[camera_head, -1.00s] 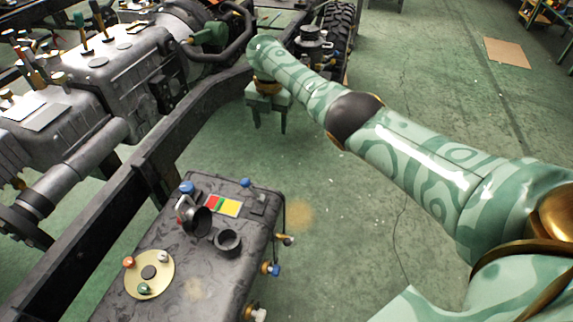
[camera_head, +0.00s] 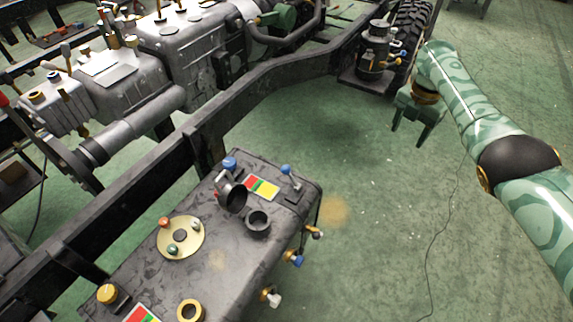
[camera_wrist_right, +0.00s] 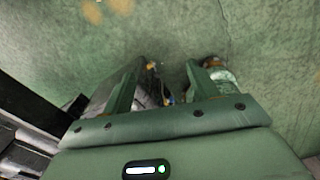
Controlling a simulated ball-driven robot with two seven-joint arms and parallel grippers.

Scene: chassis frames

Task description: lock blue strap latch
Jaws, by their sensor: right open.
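A dark grey tank (camera_head: 215,262) is mounted beside the chassis frame in the head view. A blue knob (camera_head: 229,163) stands on its far left edge and a blue-tipped lever (camera_head: 288,171) near its far right corner. Another blue part (camera_head: 297,260) sticks out from the right side. I cannot tell which of these is the strap latch. My right gripper (camera_head: 409,134) is open and empty, pointing down over the floor right of the tank and apart from it. The right wrist view shows its two spread fingers (camera_wrist_right: 165,68). My left gripper is not in view.
The black frame rail (camera_head: 185,165) runs along the tank's left side. A grey gearbox (camera_head: 120,90) lies beyond it. A dark cylinder unit (camera_head: 374,50) and a tyre (camera_head: 410,25) stand at the back. The green floor (camera_head: 365,220) right of the tank is clear.

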